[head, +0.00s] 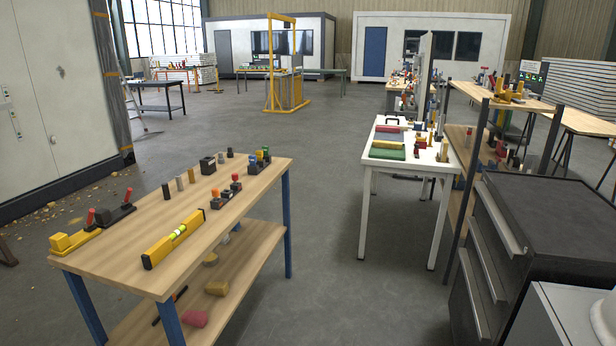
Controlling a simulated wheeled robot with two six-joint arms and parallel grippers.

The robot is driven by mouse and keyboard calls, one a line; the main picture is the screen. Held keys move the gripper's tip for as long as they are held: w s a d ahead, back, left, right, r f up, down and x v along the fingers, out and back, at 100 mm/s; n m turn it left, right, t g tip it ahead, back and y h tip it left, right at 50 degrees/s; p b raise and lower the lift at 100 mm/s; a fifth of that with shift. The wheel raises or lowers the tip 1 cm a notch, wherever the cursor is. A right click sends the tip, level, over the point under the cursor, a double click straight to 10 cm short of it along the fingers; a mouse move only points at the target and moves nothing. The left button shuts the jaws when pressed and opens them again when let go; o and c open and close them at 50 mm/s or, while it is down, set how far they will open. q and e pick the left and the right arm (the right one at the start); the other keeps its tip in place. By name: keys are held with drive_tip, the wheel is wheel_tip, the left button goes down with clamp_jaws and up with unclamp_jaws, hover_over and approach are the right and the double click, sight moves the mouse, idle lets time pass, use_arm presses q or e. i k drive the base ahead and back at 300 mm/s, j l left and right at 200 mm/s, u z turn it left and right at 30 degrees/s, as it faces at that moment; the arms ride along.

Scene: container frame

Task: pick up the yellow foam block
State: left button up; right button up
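Neither of my grippers shows in the head view. A small dull-yellow block (217,288) lies on the lower shelf of the wooden workbench, near its front edge; it may be the foam block, but its material is too small to tell. A tan piece (210,259) lies behind it, partly shaded by the bench top. A pink-red block (195,319) lies nearer on the same shelf. On the bench top lie a yellow spirit level (173,240) with a green vial and, at the left corner, a yellow blocky thing (74,241).
The workbench top (130,255) also carries several small dark and coloured parts. A white table (403,175) with mats and tools stands at centre right. A dark drawer cabinet (540,220) and a shelf rack fill the right. Grey floor between bench and white table is clear.

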sight(376, 144)
drive_tip(key=i+z, duration=0.15)
drive_tip(key=i, duration=0.45)
drive_tip(key=i+j+z, duration=0.15)
drive_tip(key=i, duration=0.45)
drive_tip(key=i+j+z, duration=0.2)
drive_tip(key=i, duration=0.4)
drive_tip(key=i+z, duration=0.25)
drive_tip(key=i, duration=0.75)
drive_tip(key=i+j+z, duration=0.2)
drive_tip(key=i, duration=0.8)
drive_tip(key=i+l, duration=0.05)
drive_tip(key=l, duration=0.05)
